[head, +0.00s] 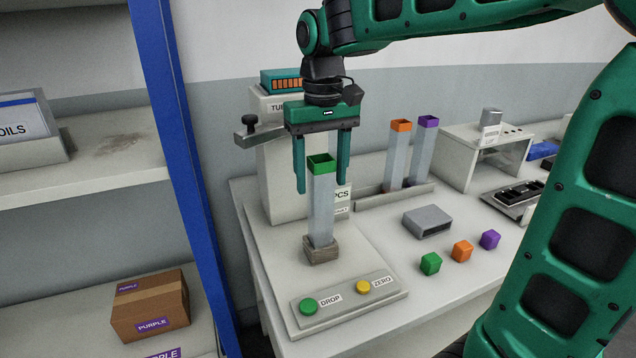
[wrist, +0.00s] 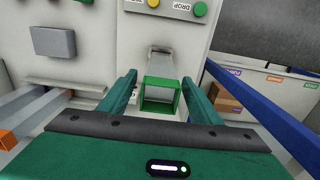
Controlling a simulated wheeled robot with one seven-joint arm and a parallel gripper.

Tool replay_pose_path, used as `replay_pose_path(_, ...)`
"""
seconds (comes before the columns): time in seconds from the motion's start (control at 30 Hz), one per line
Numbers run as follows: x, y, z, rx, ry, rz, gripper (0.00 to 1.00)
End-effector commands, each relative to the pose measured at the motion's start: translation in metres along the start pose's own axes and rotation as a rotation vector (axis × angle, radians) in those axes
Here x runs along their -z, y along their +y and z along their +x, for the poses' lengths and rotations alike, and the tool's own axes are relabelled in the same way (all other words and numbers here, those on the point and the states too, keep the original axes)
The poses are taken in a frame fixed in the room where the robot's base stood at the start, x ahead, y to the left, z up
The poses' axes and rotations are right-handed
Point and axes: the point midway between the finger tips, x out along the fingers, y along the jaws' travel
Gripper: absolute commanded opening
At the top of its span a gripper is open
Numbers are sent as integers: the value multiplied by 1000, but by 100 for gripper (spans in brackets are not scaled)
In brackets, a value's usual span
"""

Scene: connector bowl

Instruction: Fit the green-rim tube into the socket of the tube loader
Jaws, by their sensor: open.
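The green-rim tube (head: 321,207) is clear and square, and stands nearly upright on the tube loader (head: 272,190). Its lower end meets the small brown socket block (head: 322,252) and looks set into it; how deep I cannot tell. My gripper (head: 321,190) is open, pointing down, with one finger on each side of the tube's upper part and visible gaps. In the wrist view the green rim (wrist: 161,108) lies between the open fingers of my gripper (wrist: 160,77), and the tube runs away toward the socket block (wrist: 160,49).
A panel with a green DROP button (head: 308,306) and a yellow ZERO button (head: 362,287) lies in front. Orange-rim (head: 397,155) and purple-rim (head: 424,150) tubes stand in a rack behind right. A grey holder (head: 427,222) and green, orange and purple cubes (head: 462,251) are right.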

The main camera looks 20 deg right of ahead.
Motion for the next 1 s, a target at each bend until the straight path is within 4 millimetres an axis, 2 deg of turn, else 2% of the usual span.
replay_pose_path(0.2,2,0,-42,1,4,1,58)
replay_pose_path(0.43,2,0,-76,1,1,-1,58)
replay_pose_path(0.63,1,0,-86,0,0,-1,58)
replay_pose_path(1.0,1,0,-86,0,-1,-1,58)
